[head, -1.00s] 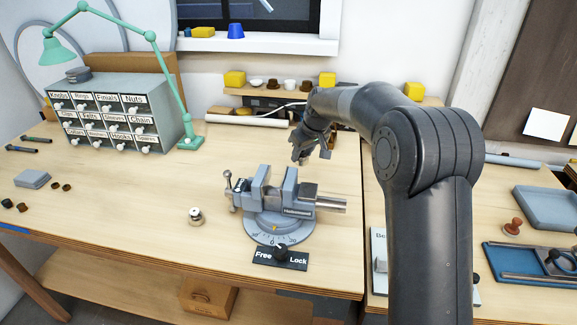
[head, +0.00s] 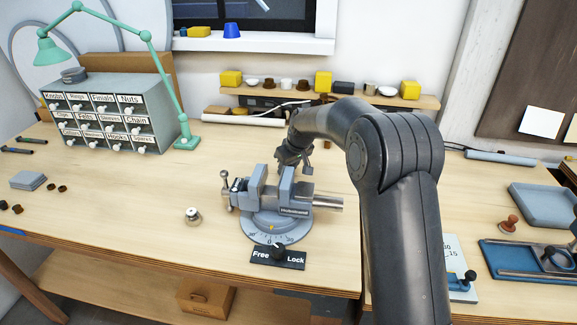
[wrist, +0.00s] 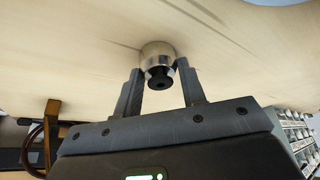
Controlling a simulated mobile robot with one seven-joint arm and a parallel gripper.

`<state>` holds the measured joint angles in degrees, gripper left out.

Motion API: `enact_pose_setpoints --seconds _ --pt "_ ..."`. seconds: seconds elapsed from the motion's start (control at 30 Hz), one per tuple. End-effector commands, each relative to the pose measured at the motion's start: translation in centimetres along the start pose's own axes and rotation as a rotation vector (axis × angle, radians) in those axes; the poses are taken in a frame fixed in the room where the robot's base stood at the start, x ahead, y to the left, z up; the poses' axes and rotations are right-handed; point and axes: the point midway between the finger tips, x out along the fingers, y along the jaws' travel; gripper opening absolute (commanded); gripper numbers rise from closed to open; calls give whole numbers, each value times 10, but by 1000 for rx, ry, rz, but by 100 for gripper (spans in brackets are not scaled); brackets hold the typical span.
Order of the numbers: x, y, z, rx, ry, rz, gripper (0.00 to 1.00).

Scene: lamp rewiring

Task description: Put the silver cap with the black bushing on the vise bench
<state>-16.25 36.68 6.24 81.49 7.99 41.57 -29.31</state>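A silver cap with a black bushing (wrist: 157,58) sits between my fingertips in the wrist view, its black end facing the camera. My gripper (wrist: 159,80) appears shut on it, a finger against each side. In the head view my gripper (head: 298,163) is just behind the vise, low over the bench, and the cap cannot be made out there. The vise bench (head: 120,215) is light wood. The grey vise (head: 270,205) stands near its front edge. The gap between the cap and the bench top cannot be judged.
A small silver round piece (head: 193,215) stands left of the vise. The drawer cabinet (head: 110,115) and green lamp (head: 187,143) are at the back left. A shelf (head: 300,97) holds small parts. Bench top between cabinet and vise is clear.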

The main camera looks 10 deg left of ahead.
Motion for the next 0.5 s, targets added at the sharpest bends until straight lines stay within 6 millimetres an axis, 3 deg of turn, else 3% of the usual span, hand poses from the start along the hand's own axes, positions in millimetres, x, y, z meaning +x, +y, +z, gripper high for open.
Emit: enact_pose_setpoints --seconds 0.27,0.5 --pt "0 0 0 0 -1 0 59" --pt "-1 0 0 0 0 0 59"
